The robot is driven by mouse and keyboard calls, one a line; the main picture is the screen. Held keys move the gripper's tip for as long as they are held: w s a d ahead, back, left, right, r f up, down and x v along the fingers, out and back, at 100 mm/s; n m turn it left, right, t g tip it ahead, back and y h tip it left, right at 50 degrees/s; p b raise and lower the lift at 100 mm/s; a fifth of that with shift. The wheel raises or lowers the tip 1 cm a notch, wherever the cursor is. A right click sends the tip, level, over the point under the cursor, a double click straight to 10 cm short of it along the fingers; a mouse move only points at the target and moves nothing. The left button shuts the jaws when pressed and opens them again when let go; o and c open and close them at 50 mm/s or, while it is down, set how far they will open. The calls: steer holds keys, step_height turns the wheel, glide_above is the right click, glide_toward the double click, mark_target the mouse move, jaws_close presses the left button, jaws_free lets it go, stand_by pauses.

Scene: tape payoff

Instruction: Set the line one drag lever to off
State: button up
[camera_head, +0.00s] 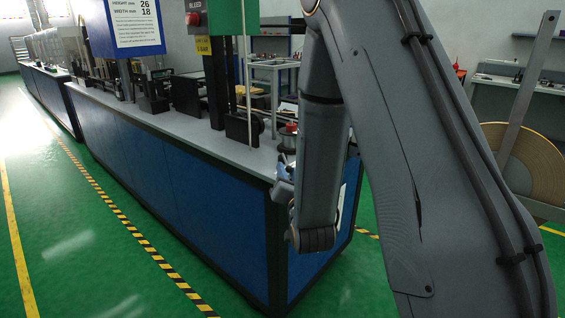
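I cannot make out the line one drag lever in the head view; my arm covers much of the middle and right. A large tan tape reel (524,165) with a grey flat bar (527,90) across it stands at the right, partly behind my arm. A small red part (291,127) shows on the bench top just left of my arm. My gripper (283,184) is mostly hidden behind my forearm, beside the bench's near right corner. Its fingers are too small and covered to tell open from shut.
A long blue bench (165,175) with a grey top runs from the left back to the centre, carrying dark machinery. A green box (220,17) with a red button and a blue sign (125,25) hang above. Green floor with striped tape (125,218) is clear at left.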

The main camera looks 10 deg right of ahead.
mark_target(286, 161)
steer(key=w, duration=0.4)
steer(key=w+d, duration=0.1)
steer(key=w, duration=0.2)
steer(key=shift+d+p, duration=0.1)
steer(key=shift+p, duration=0.2)
